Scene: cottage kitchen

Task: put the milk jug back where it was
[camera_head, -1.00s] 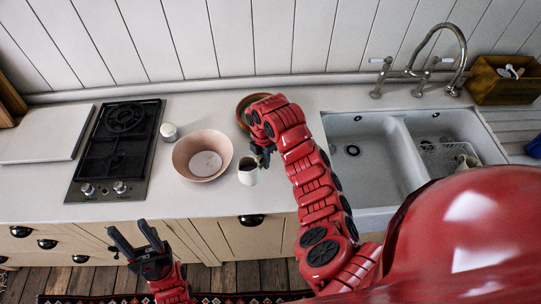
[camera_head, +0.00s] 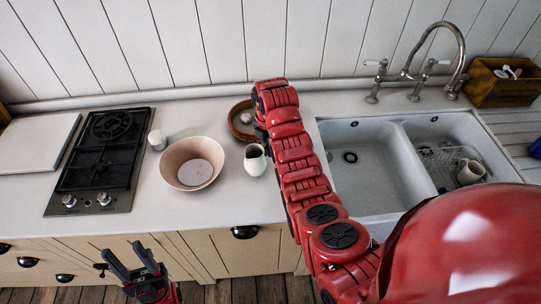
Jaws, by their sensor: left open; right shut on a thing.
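The small white milk jug (camera_head: 255,160) is upright at the worktop's front half, right of the pink bowl (camera_head: 193,162). Its dark opening faces up. My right gripper (camera_head: 262,134) is at the jug's far side and shut on it, its fingers mostly hidden by my own arm. I cannot tell whether the jug's base touches the worktop. My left gripper (camera_head: 124,255) is open and empty, low in front of the cupboards.
A brown dish (camera_head: 233,128) with pale items is behind the jug, partly covered by my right arm. A small white pot (camera_head: 157,140) stands between bowl and black hob (camera_head: 98,165). The double sink (camera_head: 355,185) is to the right; a cream mug (camera_head: 470,172) is in its rack.

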